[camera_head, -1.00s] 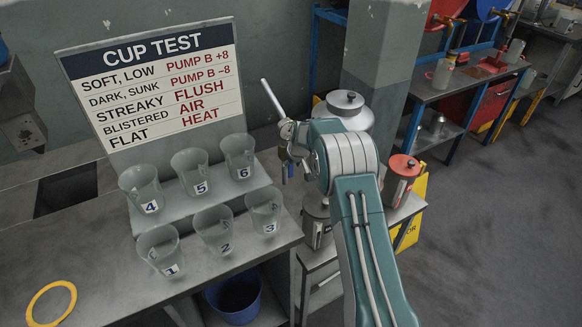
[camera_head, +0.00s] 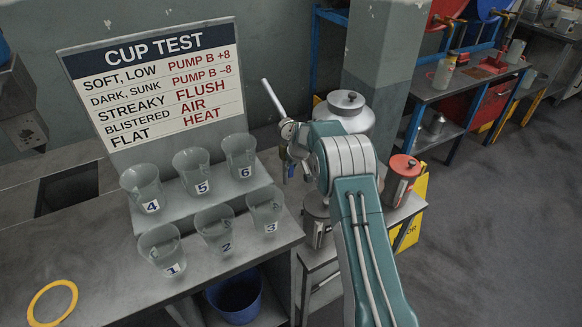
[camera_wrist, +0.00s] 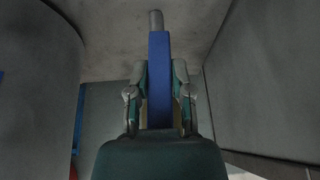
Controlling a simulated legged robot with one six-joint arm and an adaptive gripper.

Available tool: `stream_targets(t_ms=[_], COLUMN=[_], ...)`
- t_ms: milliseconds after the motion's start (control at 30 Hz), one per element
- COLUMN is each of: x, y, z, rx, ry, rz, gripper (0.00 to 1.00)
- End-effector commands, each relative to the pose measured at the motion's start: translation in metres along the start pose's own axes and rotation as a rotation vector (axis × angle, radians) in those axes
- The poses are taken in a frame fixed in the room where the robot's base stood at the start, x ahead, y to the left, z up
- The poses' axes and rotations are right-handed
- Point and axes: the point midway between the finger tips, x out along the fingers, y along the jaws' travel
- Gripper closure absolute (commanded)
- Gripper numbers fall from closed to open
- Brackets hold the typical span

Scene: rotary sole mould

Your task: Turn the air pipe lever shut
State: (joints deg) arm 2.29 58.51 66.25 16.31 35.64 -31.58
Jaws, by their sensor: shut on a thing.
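The blue lever (camera_wrist: 160,62) stands upright in the middle of the wrist view, with a grey round end (camera_wrist: 156,20) above it. My gripper (camera_wrist: 160,88) has one finger on each side of the lever and is shut on it. In the head view my gripper (camera_head: 291,160) is small, beyond the cups and left of the lidded metal pot. There my own wrist and arm hide most of the lever and its pipe. I cannot tell the lever's exact angle to the pipe.
Several numbered cups (camera_head: 213,228) stand on the left bench, before the cup test board (camera_head: 155,84). Grey walls flank the lever in the wrist view.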

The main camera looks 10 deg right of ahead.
Motion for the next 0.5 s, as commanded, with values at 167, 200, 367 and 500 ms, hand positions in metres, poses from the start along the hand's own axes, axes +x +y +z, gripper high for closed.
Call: stream_targets(t_ms=[167, 200, 367, 500], x=[0.002, 0.002, 0.001, 0.0], y=[-0.002, -0.003, -0.007, -0.011], z=[0.001, 0.002, 0.001, 0.001], rx=[0.038, 0.049, 0.1, 0.15], ry=[-0.002, -0.002, -0.002, -0.002], rz=[-0.083, -0.109, -0.233, -0.355], gripper=[1.0, 1.0, 1.0, 1.0])
